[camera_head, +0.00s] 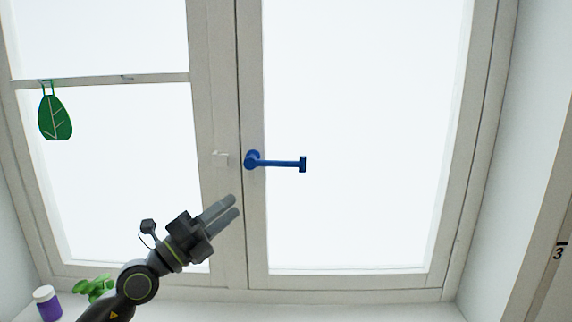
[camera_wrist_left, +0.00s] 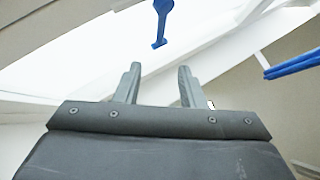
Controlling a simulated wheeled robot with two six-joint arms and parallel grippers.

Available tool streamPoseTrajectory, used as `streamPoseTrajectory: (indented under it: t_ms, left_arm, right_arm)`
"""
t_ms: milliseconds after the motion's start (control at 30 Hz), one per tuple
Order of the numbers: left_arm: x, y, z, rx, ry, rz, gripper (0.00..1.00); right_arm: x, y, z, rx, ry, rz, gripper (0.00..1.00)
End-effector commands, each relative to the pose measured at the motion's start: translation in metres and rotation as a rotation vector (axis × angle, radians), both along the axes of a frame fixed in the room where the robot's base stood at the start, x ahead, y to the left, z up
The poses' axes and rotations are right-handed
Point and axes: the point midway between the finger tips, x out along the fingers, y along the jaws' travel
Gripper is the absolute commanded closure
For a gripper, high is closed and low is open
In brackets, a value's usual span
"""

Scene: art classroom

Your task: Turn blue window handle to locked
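The blue window handle (camera_head: 280,163) is mounted on the frame of the right-hand window sash. Its lever points right, about level, from its round base on the frame to a crosspiece at its free end. A blue handle-like part (camera_wrist_left: 160,22) also shows in the left wrist view, beyond the fingertips. My left gripper (camera_head: 233,207) is below and left of the handle, apart from it. Its fingers (camera_wrist_left: 159,72) are spread with nothing between them. My right gripper is not in view.
A green leaf ornament (camera_head: 55,115) hangs at the left pane. A purple jar (camera_head: 48,305) and a green plant (camera_head: 95,287) stand at lower left. A blue bar (camera_wrist_left: 292,65) shows at right in the wrist view.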

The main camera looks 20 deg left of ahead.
Motion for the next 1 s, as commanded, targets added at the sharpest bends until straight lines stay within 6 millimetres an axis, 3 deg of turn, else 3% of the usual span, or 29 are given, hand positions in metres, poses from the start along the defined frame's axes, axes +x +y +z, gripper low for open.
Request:
streamPoseTrajectory:
  t_ms: [267, 700, 1000]
  left_arm:
    - [0.03, -0.019, 0.019, -0.01, -0.003, -0.001, 0.64]
    - [0.101, -0.065, 0.054, -0.01, -0.001, -0.002, 0.64]
    - [0.128, -0.083, 0.066, -0.006, 0.0, -0.001, 0.64]
  right_arm:
    - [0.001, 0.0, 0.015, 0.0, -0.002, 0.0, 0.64]
    - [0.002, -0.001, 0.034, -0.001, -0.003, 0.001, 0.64]
    - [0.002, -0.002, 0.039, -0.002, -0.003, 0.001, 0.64]
